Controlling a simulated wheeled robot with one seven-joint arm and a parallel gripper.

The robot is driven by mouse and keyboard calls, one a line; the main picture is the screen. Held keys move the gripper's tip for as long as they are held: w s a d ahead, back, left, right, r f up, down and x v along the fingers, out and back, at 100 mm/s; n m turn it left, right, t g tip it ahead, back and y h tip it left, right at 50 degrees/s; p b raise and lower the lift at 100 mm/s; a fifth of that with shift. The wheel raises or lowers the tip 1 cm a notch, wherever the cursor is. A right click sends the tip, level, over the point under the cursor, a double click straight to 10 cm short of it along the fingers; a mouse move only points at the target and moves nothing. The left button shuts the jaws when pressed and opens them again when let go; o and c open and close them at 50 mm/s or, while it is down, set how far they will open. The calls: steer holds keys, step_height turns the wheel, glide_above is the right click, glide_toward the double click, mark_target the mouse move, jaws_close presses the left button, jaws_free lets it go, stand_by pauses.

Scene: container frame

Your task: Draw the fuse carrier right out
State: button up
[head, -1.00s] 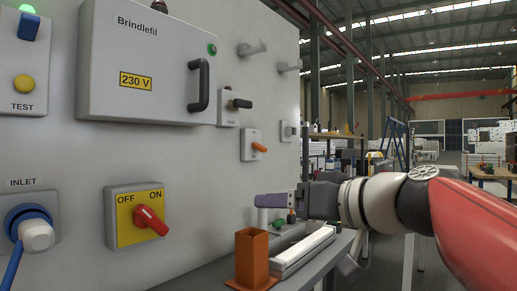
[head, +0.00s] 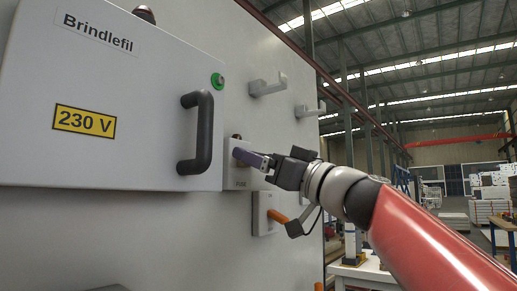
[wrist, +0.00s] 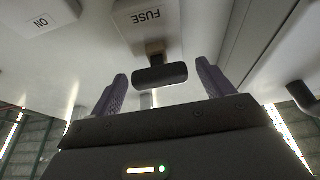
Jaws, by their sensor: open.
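The fuse holder (head: 235,182), a pale block marked FUSE, is on the panel right of the big cabinet; it also shows in the wrist view (wrist: 148,16). The fuse carrier (wrist: 160,76) shows in the wrist view as a dark crosswise grip on a short brownish stem out of the holder. My gripper (head: 248,157) is at the holder in the head view, and its fingers hide the carrier there. In the wrist view my gripper (wrist: 162,70) is open, with one purple finger on each side of the grip and a visible gap to both.
The cabinet (head: 75,115) with its black handle (head: 197,132) stands out from the panel on the left. An orange lever switch (head: 277,215) is just below my gripper. The right side is open hall.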

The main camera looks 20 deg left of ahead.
steer(key=shift+w+a+r, duration=0.2)
steer(key=shift+w+a, duration=0.05)
steer(key=shift+a, duration=0.35)
steer(key=c, duration=1.4)
steer(key=shift+s+d+f+b, duration=0.15)
steer(key=shift+d+f+b, duration=0.05)
steer(key=shift+d+b, duration=0.2)
steer(key=shift+s+d+r+b, duration=0.15)
steer(key=shift+s+d+b, duration=0.05)
steer(key=shift+d+b, duration=0.25)
steer(key=o, duration=1.4)
steer(key=shift+d, duration=0.15)
